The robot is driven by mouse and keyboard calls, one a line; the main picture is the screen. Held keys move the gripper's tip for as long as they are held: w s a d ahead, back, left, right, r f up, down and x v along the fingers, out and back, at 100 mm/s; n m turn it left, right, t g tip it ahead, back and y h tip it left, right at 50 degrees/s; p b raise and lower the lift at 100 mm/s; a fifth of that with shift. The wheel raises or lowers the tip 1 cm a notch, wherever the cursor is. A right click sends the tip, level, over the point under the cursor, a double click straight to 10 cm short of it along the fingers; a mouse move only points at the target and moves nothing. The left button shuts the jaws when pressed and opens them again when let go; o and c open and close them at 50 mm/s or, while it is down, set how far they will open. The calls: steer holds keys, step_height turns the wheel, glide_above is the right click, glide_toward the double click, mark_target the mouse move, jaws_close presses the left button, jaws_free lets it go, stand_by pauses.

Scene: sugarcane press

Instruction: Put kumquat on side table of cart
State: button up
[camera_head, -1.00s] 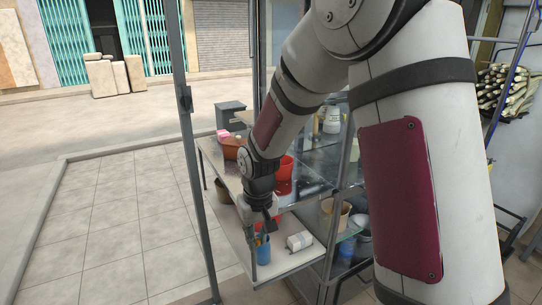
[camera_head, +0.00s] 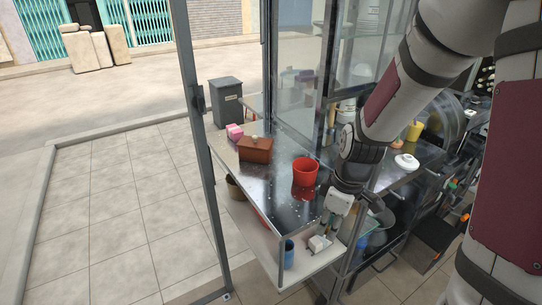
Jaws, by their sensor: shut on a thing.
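The cart's side table (camera_head: 279,198) is a shiny metal top at the centre, with a red cup (camera_head: 305,171) and a brown box (camera_head: 255,150) on it. My gripper (camera_head: 326,229) points down by the table's right front corner, above the lower shelf (camera_head: 262,240). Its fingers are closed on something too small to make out. I cannot make out a kumquat; the fingers may hide it. A blue cup (camera_head: 288,254) and a white packet (camera_head: 318,243) stand on the lower shelf below my gripper.
A pink item (camera_head: 234,131) is at the table's far left corner. A metal post (camera_head: 203,150) rises in front on the left. Glass panels (camera_head: 300,80) stand behind the table. A white-lidded item (camera_head: 406,162) and a yellow bottle (camera_head: 414,132) are to the right. The table's front middle is clear.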

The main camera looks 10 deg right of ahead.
glide_above(288, 207)
steer(key=shift+s+d+f, duration=0.15)
steer(key=shift+s+f, duration=0.15)
steer(key=shift+f, duration=0.35)
steer(key=shift+w+f+p, duration=0.15)
steer(key=shift+f+p, duration=0.25)
steer(key=shift+f, duration=1.4)
steer(key=shift+f, duration=0.1)
steer(key=o, duration=0.7)
